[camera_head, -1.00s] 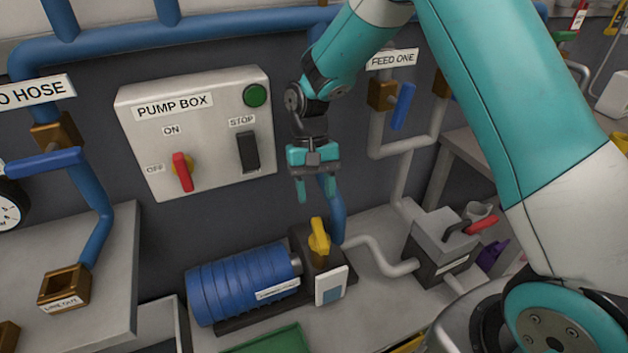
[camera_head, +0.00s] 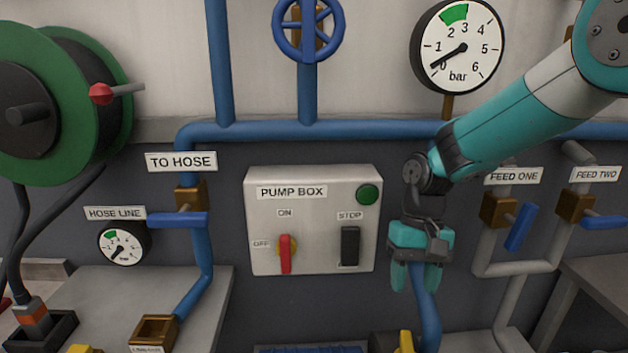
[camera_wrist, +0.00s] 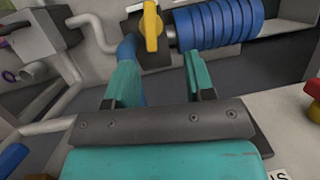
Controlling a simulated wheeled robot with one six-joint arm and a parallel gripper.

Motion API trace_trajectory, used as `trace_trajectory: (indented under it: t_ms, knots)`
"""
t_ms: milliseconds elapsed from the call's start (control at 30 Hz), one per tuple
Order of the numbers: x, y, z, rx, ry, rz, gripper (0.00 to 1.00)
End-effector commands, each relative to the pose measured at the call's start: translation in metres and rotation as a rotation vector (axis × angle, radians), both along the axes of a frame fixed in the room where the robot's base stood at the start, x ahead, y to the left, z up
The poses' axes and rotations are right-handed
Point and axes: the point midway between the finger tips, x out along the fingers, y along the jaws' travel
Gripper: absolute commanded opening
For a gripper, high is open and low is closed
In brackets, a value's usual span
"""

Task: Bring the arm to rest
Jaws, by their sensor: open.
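My gripper (camera_head: 417,277) hangs pointing down in front of the blue pipe, just right of the pump box (camera_head: 312,258). Its two teal fingers are apart with nothing between them. In the wrist view my gripper (camera_wrist: 160,75) is also open and empty, with the blue pump (camera_wrist: 220,22) and its yellow handle (camera_wrist: 152,27) beyond the fingertips. The arm reaches in from the upper right. The pump box has a red switch (camera_head: 286,254) hanging vertically, a black stop switch (camera_head: 350,245) and a green button (camera_head: 367,195).
The hose reel (camera_head: 60,90) is at the left, with the hose line gauge (camera_head: 124,243) below. A blue handwheel (camera_head: 308,28) and large bar gauge (camera_head: 457,47) are above. Feed one's blue handle (camera_head: 520,227) is right of my gripper. A grey bench (camera_head: 120,290) fills the lower left.

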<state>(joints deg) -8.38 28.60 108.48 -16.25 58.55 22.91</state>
Motion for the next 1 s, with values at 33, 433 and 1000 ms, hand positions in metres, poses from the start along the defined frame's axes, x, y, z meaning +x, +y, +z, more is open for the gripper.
trace_trajectory:
  t_ms: [33,433,1000]
  knots:
    - [-0.018,0.006,0.021,0.035,-0.048,0.053,0.49]
    - [-0.172,0.039,0.094,0.299,-0.378,0.489,0.49]
    - [-0.205,0.043,0.096,0.348,-0.444,0.577,0.49]
